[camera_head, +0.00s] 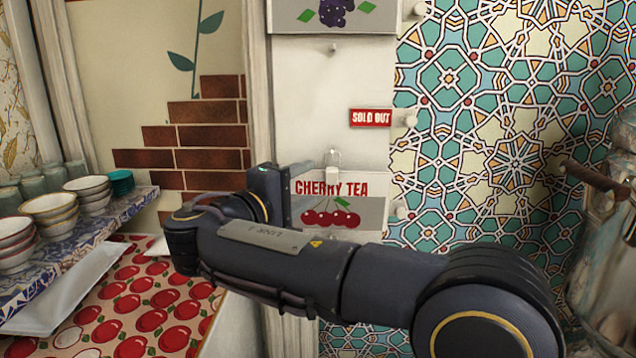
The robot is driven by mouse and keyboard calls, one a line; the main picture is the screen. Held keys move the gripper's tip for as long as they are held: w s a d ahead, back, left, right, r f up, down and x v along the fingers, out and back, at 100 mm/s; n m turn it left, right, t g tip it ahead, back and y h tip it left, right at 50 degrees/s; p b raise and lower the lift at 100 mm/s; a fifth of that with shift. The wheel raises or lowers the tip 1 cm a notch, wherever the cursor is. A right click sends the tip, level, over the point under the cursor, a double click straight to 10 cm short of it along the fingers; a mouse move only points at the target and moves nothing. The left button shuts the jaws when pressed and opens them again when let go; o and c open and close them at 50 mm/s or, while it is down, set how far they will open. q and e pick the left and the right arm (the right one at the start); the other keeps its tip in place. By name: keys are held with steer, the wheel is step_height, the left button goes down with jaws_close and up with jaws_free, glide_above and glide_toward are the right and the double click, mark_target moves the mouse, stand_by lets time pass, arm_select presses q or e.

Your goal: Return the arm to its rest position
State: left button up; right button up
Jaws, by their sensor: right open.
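My right arm (300,265) comes in from the lower right and reaches across the middle of the view. Its wrist bends back at the left. My right gripper (300,187) is open and seen from the side, in front of the white panel marked CHERRY TEA (340,187). Nothing shows between its fingers, though the fingertips are partly hard to make out. I cannot tell whether it touches the panel. My left arm and gripper are not in view.
A SOLD OUT sign (370,117) is on the white panel above. Stacked bowls (50,215) stand on a patterned shelf (125,205) at left, over an apple-print cloth (150,310). A large metal vessel (600,270) stands at right, close to my arm. A patterned tile wall (480,130) is behind.

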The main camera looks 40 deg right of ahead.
steer(key=s+d+f+g+y, duration=0.1)
steer(key=s+f+y, duration=0.45)
steer(key=f, duration=0.55)
steer(key=s+d+f+g+y, duration=0.15)
steer(key=s+f+y, duration=0.4)
steer(key=f, duration=0.55)
steer(key=s+a+f+m+t+y, duration=0.1)
steer(key=s+a+f+m+y, duration=0.1)
steer(key=s+a+y, duration=0.3)
steer(key=s+a+f+m+t+y+p, duration=0.1)
steer(key=s+a+f+m+t+y, duration=0.1)
steer(key=a, duration=0.8)
steer(key=s+f+m+y, duration=0.1)
steer(key=s+f+y, duration=0.1)
steer(key=s+y, duration=0.1)
steer(key=shift+s+f, duration=0.15)
